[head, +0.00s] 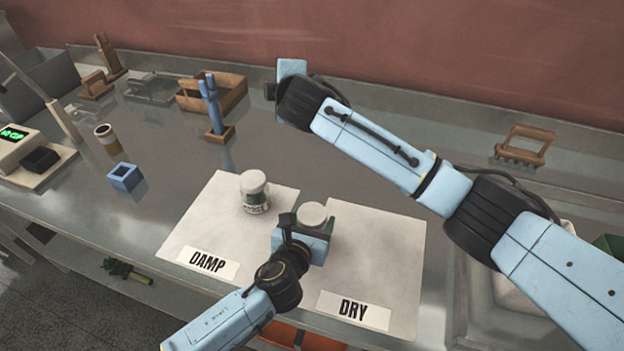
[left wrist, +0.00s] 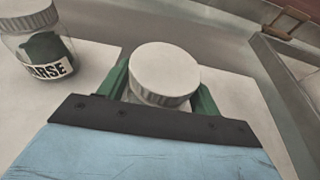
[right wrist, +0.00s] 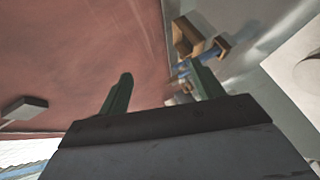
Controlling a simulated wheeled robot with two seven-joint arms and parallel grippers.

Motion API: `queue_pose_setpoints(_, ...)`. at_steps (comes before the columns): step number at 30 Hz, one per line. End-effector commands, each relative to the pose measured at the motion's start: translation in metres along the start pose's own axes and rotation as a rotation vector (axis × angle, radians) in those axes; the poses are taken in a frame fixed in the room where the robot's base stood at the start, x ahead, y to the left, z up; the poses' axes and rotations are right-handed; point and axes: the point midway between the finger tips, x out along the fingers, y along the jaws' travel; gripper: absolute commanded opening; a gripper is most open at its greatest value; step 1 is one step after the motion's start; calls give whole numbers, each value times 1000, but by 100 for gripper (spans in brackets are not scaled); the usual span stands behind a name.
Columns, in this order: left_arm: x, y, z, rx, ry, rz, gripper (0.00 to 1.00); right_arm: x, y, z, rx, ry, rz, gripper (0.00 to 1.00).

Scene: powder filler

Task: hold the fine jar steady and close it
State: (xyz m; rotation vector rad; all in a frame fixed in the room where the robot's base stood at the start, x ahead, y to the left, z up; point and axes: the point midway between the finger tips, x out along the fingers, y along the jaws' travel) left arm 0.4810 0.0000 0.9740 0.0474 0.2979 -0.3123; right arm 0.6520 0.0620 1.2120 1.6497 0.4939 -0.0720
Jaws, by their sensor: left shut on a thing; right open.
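The fine jar (head: 314,213) stands near the seam between the DAMP and DRY mats, a white ribbed lid on top. My left gripper (head: 320,228) is shut around its body. In the left wrist view the jar's lid (left wrist: 164,72) sits between the two green fingers; most of the body and its label are hidden. I cannot tell how tight the lid is. My right gripper is raised behind the mats in the head view, its fingers not clear there; in the right wrist view it (right wrist: 160,85) is open and empty.
A lidded jar labelled "...ARSE" (left wrist: 42,48) stands on the DAMP mat (head: 195,235), left of the held jar. The DRY mat (head: 385,270) is bare on its right. A blue cube holder (head: 123,177), a scale (head: 25,160) and wooden racks stand further left and back.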

Motion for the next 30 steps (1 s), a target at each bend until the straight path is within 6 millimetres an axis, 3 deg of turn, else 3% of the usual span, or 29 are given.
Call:
queue_pose_setpoints(3, 0, 0, -1, 0, 2, 1, 0, -7, 38, -29, -270, 120, 206, 66)
queue_pose_setpoints(6, 0, 0, -1, 0, 2, 1, 0, -20, 61, -58, -517, 215, 377, 66)
queue_pose_setpoints(10, 0, 0, -1, 0, 2, 1, 0, -43, 75, -97, -852, 329, 592, 66)
queue_pose_setpoints(13, 0, 0, -1, 0, 2, 1, 0, -63, 71, -126, -1118, 414, 751, 66)
queue_pose_setpoints(17, 0, 0, -1, 0, 1, 1, 0, -90, 51, -156, -1466, 527, 950, 66)
queue_pose_setpoints(21, 0, 0, -1, 0, 1, 1, 0, -113, 12, -174, -1844, 663, 1154, 66)
queue_pose_setpoints(25, 0, 0, -1, 0, 1, 1, 0, -129, -34, -173, -2185, 814, 1332, 66)
queue_pose_setpoints(29, 0, 0, -1, 0, 1, 1, 0, -137, -80, -154, -2506, 1009, 1491, 66)
queue_pose_setpoints(30, 0, 0, -1, 0, 1, 1, 0, -138, -94, -144, 2495, -1036, -1474, 66)
